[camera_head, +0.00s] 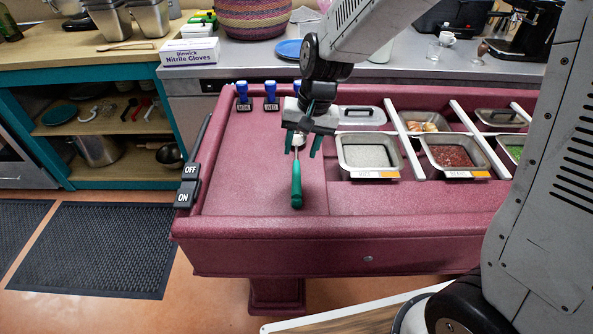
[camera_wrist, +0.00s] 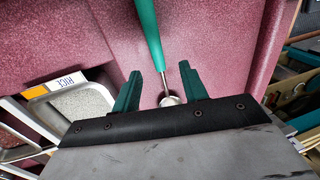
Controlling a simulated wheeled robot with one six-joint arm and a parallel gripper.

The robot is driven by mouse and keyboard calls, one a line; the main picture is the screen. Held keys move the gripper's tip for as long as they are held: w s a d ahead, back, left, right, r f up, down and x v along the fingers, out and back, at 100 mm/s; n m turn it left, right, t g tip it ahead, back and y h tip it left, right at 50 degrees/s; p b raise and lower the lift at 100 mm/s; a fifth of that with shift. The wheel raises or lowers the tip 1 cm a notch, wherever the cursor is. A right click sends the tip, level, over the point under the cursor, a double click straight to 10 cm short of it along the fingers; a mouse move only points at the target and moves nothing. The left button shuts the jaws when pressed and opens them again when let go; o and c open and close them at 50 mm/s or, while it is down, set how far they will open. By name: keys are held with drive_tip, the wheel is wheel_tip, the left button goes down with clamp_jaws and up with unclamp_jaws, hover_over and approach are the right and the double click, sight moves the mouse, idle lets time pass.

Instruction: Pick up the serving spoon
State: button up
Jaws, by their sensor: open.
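The serving spoon (camera_head: 297,187) has a green handle and a metal shaft. It lies on the maroon counter, its handle toward the front edge. My gripper (camera_head: 302,149) is open and empty above the spoon's far end. In the wrist view, the spoon's green handle (camera_wrist: 149,32) runs up the picture, and its metal shaft passes between the two green fingers of my gripper (camera_wrist: 160,72). The spoon's bowl is partly hidden behind the gripper body. I cannot tell the exact height of the fingers above the counter.
A rice pan (camera_head: 367,152) sits right of the spoon, with a red-filled pan (camera_head: 452,155) beyond it. Blue-topped stamps (camera_head: 270,95) stand at the back left. An ON/OFF switch panel (camera_head: 187,185) is on the left edge. The counter left of the spoon is clear.

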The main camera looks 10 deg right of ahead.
sight(298, 169)
drive_tip(key=f, duration=0.4)
drive_tip(key=a+f, duration=0.1)
drive_tip(key=f, duration=0.1)
drive_tip(key=shift+s+f, duration=0.25)
drive_tip(key=shift+f, duration=0.05)
clamp_jaws()
